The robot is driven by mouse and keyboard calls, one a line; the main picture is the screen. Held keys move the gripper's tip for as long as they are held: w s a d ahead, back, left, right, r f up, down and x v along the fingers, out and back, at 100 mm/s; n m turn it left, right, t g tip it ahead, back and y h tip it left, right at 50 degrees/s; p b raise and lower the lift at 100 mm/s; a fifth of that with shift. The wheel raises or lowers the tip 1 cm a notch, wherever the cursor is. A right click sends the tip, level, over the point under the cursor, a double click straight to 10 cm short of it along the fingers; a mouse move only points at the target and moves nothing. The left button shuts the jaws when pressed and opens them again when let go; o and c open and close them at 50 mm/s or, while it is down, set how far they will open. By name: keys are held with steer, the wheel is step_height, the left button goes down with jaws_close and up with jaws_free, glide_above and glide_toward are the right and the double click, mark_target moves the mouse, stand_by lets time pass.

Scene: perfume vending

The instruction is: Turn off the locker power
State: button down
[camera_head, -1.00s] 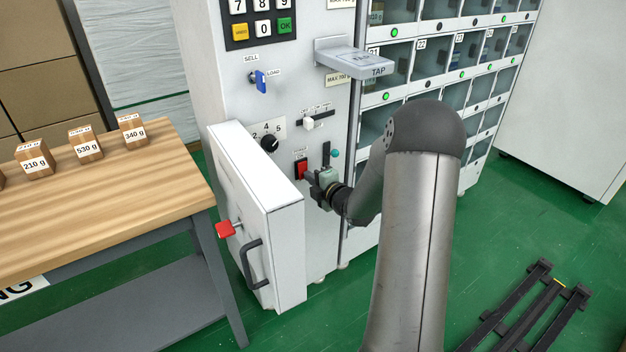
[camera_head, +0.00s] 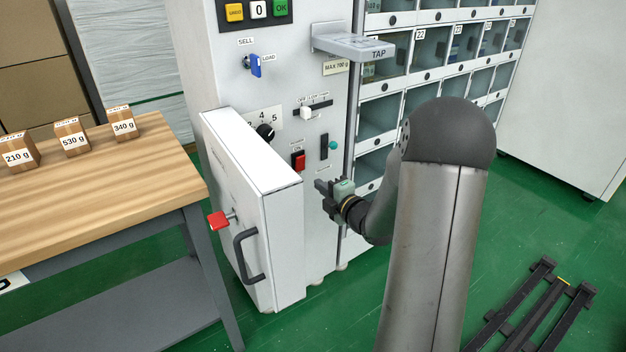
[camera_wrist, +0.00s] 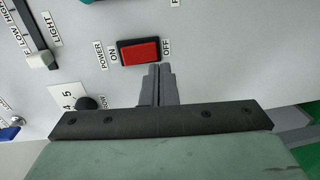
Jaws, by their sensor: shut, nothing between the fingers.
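The red power rocker switch (camera_head: 298,161) is on the locker's grey front panel, behind the open white door. In the wrist view the red switch (camera_wrist: 139,50) sits in a black frame between the labels ON and OFF, under the word POWER. Which side is pressed in is hard to tell. The indicator lights on the locker compartments (camera_head: 398,61) are dark. My gripper (camera_head: 322,187) is shut and empty, below and slightly right of the switch in the head view. In the wrist view its closed fingertips (camera_wrist: 158,67) are near the switch's edge; the gap is hard to judge.
The white door (camera_head: 270,220) with a dark handle and red knob stands open left of my gripper. A light slider (camera_head: 306,112), black dial (camera_head: 265,132) and blue key (camera_head: 255,65) are on the panel. A wooden table (camera_head: 110,195) with labelled boxes stands left.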

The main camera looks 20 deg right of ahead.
steer(key=s+d+f, duration=0.1)
steer(key=s, duration=0.6)
steer(key=shift+s+d, duration=0.15)
steer(key=shift+d, duration=0.05)
